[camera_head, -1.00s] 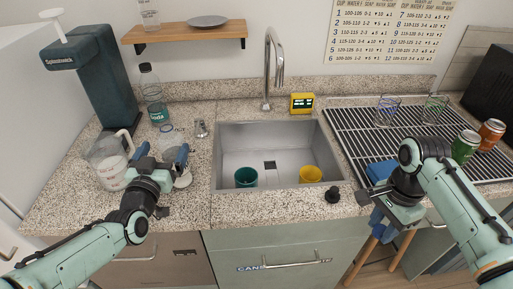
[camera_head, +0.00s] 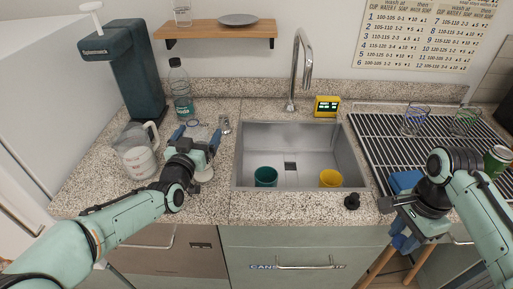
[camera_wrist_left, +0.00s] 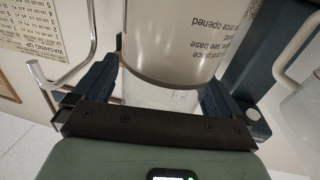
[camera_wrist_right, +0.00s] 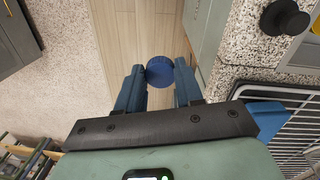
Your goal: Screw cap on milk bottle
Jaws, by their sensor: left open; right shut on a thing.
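The milk bottle, pale with printed text, stands on the counter left of the sink. In the head view its white lower part (camera_head: 204,173) shows beside my left gripper (camera_head: 197,138), which hides much of it. In the left wrist view the bottle (camera_wrist_left: 185,45) fills the space between the open fingers of my left gripper (camera_wrist_left: 160,95); I cannot tell whether they touch it. The blue round cap (camera_wrist_right: 160,71) is between the fingertips of my right gripper (camera_wrist_right: 160,75), which is shut on it. In the head view my right gripper (camera_head: 402,235) hangs in front of the counter's edge, well right of the bottle.
A glass jug (camera_head: 137,158) stands close left of the bottle. A teal-labelled bottle (camera_head: 182,95) stands behind. The sink (camera_head: 300,135) holds a teal cup (camera_head: 266,177) and a yellow cup (camera_head: 330,178). A black knob (camera_head: 352,202) stands at the counter's front edge.

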